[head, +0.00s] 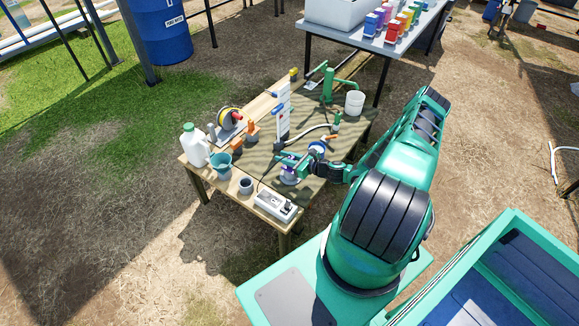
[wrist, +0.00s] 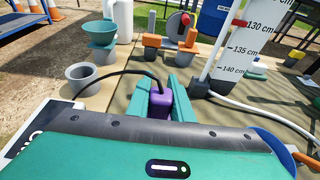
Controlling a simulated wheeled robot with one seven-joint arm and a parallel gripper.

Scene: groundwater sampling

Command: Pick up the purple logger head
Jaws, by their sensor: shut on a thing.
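The purple logger head (wrist: 159,104) sits between the two teal fingers of my gripper (wrist: 161,92) in the wrist view, with a black cable running from it to the left. My gripper is shut on it. In the head view my gripper (head: 291,161) is over the front part of the wooden table, and a small bit of purple shows at its fingers. The wrist housing hides what lies just below, so I cannot tell whether the logger head touches anything underneath.
A grey cup (head: 246,186), a teal funnel (head: 221,164) and a white jug (head: 194,146) stand left of my gripper. A white meter box (head: 275,205) is at the front edge. A white scale board (head: 283,112) stands behind, with a hose near it.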

